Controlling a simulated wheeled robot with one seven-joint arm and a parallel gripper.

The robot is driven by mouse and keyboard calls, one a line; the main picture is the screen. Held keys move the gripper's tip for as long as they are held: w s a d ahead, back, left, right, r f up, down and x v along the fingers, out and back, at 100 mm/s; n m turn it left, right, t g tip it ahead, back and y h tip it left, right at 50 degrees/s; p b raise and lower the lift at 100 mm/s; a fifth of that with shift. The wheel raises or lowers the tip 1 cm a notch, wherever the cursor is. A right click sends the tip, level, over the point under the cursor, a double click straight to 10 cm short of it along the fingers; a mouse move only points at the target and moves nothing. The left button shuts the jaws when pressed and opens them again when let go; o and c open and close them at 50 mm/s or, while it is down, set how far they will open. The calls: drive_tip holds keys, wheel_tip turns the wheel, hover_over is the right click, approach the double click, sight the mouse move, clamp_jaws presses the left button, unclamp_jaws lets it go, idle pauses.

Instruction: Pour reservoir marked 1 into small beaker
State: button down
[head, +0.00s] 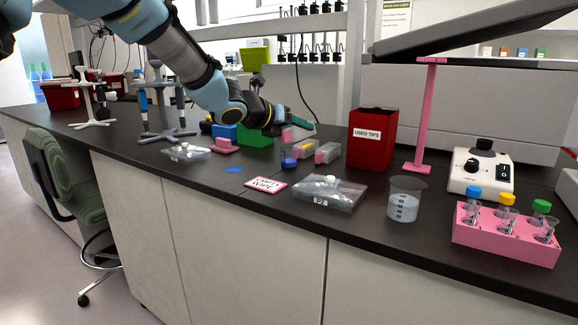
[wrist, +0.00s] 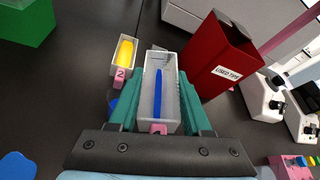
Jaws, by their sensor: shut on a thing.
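My gripper (wrist: 158,92) is shut on a clear reservoir (wrist: 153,65) with a strip of blue in it, held between its teal fingers. The reservoir's pink tag is partly hidden and I cannot read its number. A reservoir with yellow contents (wrist: 125,52), tagged 2, stands to the left in the wrist view. In the head view my gripper (head: 300,125) is above the back of the counter, near the yellow reservoir (head: 303,149) and another pink-ended reservoir (head: 327,153). A graduated clear beaker (head: 405,200) with pale liquid stands front right; I cannot tell if it is the small beaker.
A red used tips bin (head: 372,138) stands right of my gripper, with a pink stand (head: 428,120) beyond. A green box (head: 256,138) is to the left.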

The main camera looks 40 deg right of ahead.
drive_tip(key=f+b, duration=0.1)
drive_tip(key=b, duration=0.2)
drive_tip(key=shift+m, duration=0.4)
drive_tip(key=b, duration=0.2)
drive_tip(key=m+t+b, duration=0.1)
drive_tip(key=b, duration=0.1)
drive_tip(key=shift+f+t, duration=0.2)
drive_tip(key=shift+t, duration=0.1)
drive_tip(key=shift+r+m+y, duration=0.1)
drive_tip(key=shift+m+y, duration=0.2)
drive_tip(key=shift+m, duration=0.1)
drive_tip(key=shift+r, duration=0.2)
wheel_tip(320, 180, up, 5)
drive_tip(key=p, duration=0.4)
drive_tip(key=shift+r, duration=0.1)
